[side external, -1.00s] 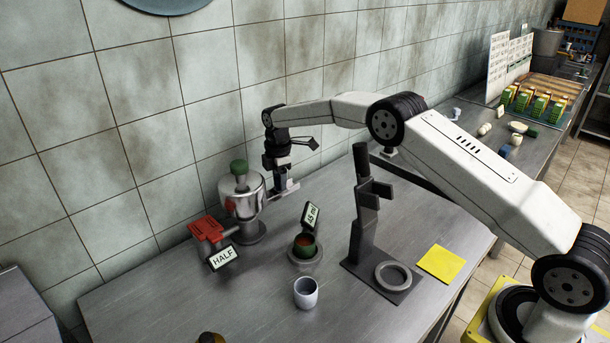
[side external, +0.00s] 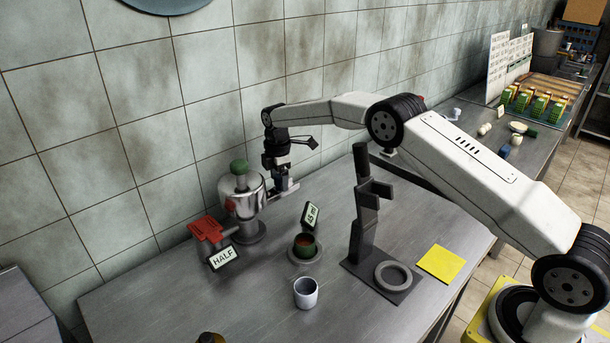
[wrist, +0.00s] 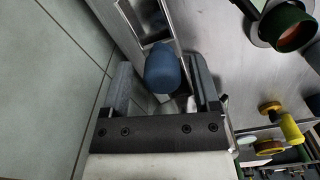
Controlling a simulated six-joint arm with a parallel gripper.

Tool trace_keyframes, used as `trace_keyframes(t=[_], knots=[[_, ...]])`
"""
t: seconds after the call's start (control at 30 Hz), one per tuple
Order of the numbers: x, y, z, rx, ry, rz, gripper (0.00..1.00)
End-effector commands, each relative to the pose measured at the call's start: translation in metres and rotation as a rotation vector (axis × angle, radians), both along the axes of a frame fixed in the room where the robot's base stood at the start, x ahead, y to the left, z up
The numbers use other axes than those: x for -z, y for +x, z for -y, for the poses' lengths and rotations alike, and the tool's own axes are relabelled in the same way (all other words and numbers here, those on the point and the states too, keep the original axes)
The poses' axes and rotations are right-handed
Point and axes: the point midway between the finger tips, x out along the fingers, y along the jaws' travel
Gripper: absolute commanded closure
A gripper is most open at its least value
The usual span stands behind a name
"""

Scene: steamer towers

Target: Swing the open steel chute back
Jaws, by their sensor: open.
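The steel chute (side external: 284,193) sticks out to the right from the steel drum machine (side external: 247,198) by the tiled wall. In the wrist view the chute (wrist: 128,32) is a long bright channel with a dark opening. A blue rounded knob (wrist: 162,72) stands at its near end. My gripper (side external: 276,178) points down over the chute's outer end. In the wrist view my gripper (wrist: 163,88) is open, with one finger on each side of the blue knob. Gaps show between knob and fingers. The chute's hinge is hidden.
A red part (side external: 206,228) and a HALF sign (side external: 223,257) stand at the machine's left. The tiled wall (side external: 130,130) is close behind the machine.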

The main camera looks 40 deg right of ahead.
Motion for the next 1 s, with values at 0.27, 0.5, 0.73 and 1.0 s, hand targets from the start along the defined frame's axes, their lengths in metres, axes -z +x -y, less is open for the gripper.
trace_keyframes(t=[0.27,0.5,0.73,1.0], knots=[[-0.022,0.000,0.000,0.000,0.000,0.002,0.21],[-0.053,0.000,0.000,0.000,-0.001,0.003,0.21],[-0.074,0.000,0.000,0.000,-0.001,0.003,0.21],[-0.077,0.000,0.000,0.000,0.000,0.001,0.21]])
